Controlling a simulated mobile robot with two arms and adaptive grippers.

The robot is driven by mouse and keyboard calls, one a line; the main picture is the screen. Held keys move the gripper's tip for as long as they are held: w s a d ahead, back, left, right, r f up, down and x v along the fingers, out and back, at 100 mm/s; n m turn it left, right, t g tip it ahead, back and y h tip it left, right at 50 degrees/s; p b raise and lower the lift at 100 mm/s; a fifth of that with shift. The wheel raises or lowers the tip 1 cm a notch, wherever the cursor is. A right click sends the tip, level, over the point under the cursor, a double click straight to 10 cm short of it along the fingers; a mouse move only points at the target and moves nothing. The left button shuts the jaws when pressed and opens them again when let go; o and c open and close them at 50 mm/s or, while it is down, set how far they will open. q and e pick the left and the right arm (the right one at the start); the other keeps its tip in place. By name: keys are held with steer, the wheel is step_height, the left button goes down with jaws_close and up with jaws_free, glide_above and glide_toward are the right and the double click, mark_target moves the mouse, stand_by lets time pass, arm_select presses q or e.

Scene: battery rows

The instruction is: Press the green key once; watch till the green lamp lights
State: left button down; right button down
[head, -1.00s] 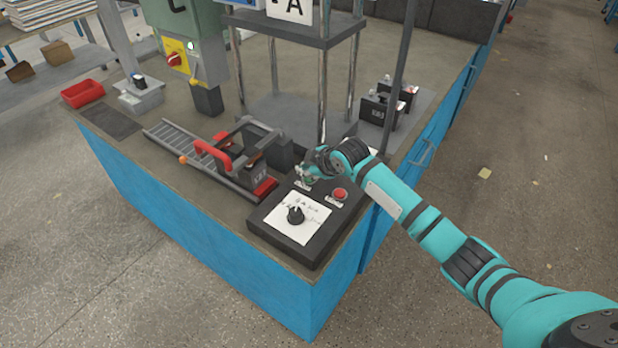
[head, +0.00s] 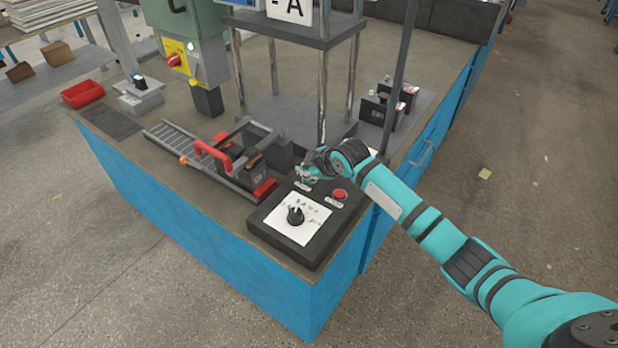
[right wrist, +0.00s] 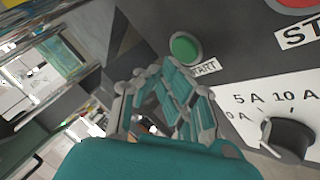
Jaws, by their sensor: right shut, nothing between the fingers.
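The green key (right wrist: 185,47) is a round button on the dark control panel (head: 262,222), above a partly hidden "START" label in the right wrist view. My right gripper (head: 308,172) is shut and empty over the back of this panel. In the right wrist view its fingers (right wrist: 168,80) end close below the key; I cannot tell whether they touch it. In the head view the gripper hides the key. A small pale round lamp (head: 191,46) shows on the green cabinet (head: 207,43); whether it is lit green is unclear. My left gripper is out of view.
A red stop key (head: 340,194) sits right of the gripper, with a black dial (head: 295,215) in front. A rack with a red handle (head: 220,159) stands left of the panel. A metal post rises behind the gripper.

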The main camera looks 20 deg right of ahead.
mark_target(307, 179)
steer(key=shift+f, duration=0.1)
steer(key=shift+f, duration=0.35)
steer(key=shift+f, duration=0.45)
stand_by(0.5)
steer(key=shift+r, duration=0.1)
steer(key=shift+r+p, duration=0.75)
steer(key=shift+p, duration=0.05)
step_height(307, 179, up, 5)
steer(key=p, duration=0.5)
steer(key=shift+r, duration=0.1)
